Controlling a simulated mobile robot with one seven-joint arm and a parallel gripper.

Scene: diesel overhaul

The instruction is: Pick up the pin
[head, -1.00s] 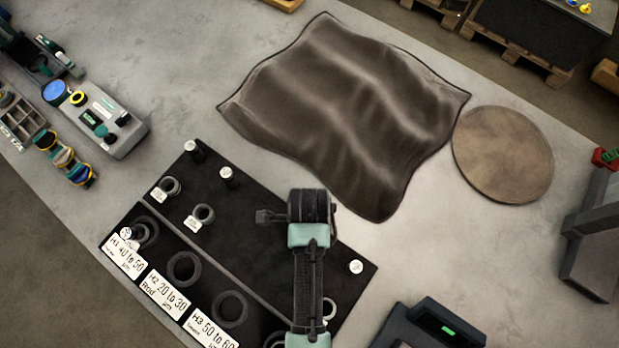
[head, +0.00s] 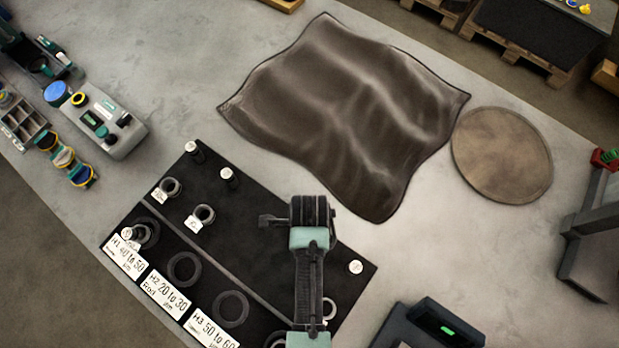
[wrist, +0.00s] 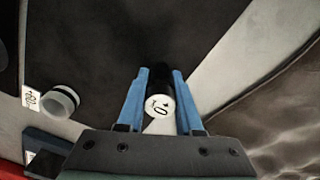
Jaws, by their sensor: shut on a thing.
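In the wrist view, the two blue fingers of my gripper (wrist: 161,74) are shut on a dark pin (wrist: 160,84). Its white round end with black marks faces the camera between the fingers. I cannot tell whether the pin's lower end still touches the board. In the head view, my arm hides the held pin and the fingertips. Other dark pins with white tops stand on the black board (head: 250,225), such as one at its back corner (head: 194,147) and one at its right (head: 355,267).
Rings (head: 185,268) and white range labels (head: 166,291) lie along the board's front. A brown cloth (head: 345,110) and a round disc (head: 502,155) lie behind. A dark device with a green display (head: 430,325) stands front right.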

